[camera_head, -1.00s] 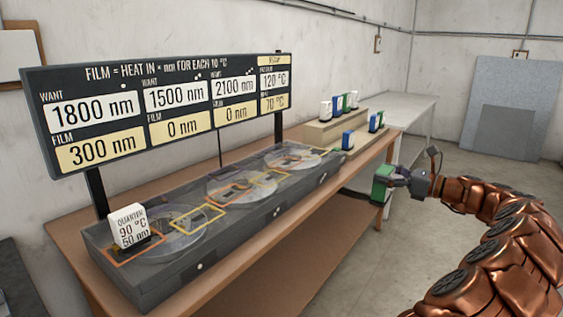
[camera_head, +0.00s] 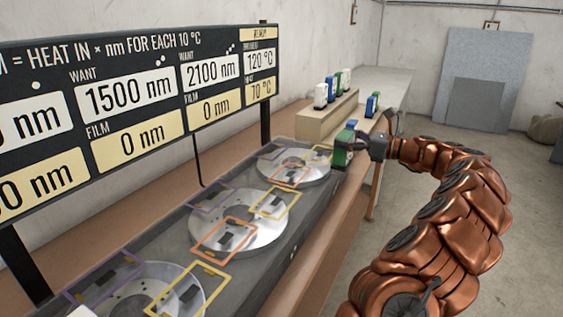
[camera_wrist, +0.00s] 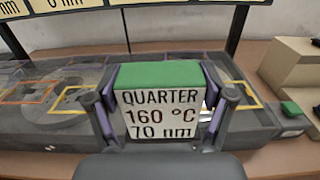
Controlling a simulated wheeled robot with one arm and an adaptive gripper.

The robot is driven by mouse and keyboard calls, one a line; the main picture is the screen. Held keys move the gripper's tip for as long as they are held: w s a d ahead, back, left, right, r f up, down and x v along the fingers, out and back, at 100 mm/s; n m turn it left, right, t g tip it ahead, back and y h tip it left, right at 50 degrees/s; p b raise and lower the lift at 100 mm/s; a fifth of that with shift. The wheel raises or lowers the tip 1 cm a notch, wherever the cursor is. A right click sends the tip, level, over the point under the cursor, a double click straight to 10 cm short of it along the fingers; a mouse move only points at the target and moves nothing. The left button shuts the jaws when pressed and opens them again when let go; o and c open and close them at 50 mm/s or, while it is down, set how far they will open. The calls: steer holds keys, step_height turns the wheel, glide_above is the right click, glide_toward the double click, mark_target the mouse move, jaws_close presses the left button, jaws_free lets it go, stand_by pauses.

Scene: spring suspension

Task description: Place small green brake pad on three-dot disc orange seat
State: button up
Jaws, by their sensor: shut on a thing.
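My gripper (camera_wrist: 165,112) is shut on a green-topped pad (camera_wrist: 158,75); its pale face reads "QUARTER 160 °C 70 nm". In the head view, the held green pad (camera_head: 342,149) is beside the far right end of the grey bench unit, right of the far disc. The far disc (camera_head: 312,170) is under the three-dot 2100 nm column. Its orange seat (camera_head: 288,176) is an outline on its near side and looks empty. In the wrist view, the pad and fingers hide part of the unit behind them.
The middle disc (camera_head: 262,233) and a near disc (camera_head: 130,275) lie along the unit with purple, orange or yellow outlines. A dark sign board (camera_head: 150,65) stands behind.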

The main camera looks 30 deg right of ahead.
steer(key=shift+w+a+f+p, duration=0.3)
steer(key=shift+w+a+f, duration=0.5)
steer(key=shift+w+a, duration=1.05)
steer(key=shift+w+a+f+p, duration=0.25)
steer(key=shift+w+a+f, duration=0.55)
steer(key=shift+w+a, duration=1.05)
steer(key=shift+w+a+f+p, duration=0.3)
steer(key=shift+w+a+f, duration=0.5)
steer(key=shift+w+a, duration=1.05)
steer(key=shift+f, duration=0.1)
steer(key=o, duration=1.3)
steer(key=shift+f, duration=0.1)
steer(key=b+v, duration=0.1)
steer(key=v, duration=1.1)
steer(key=shift+b, duration=0.35)
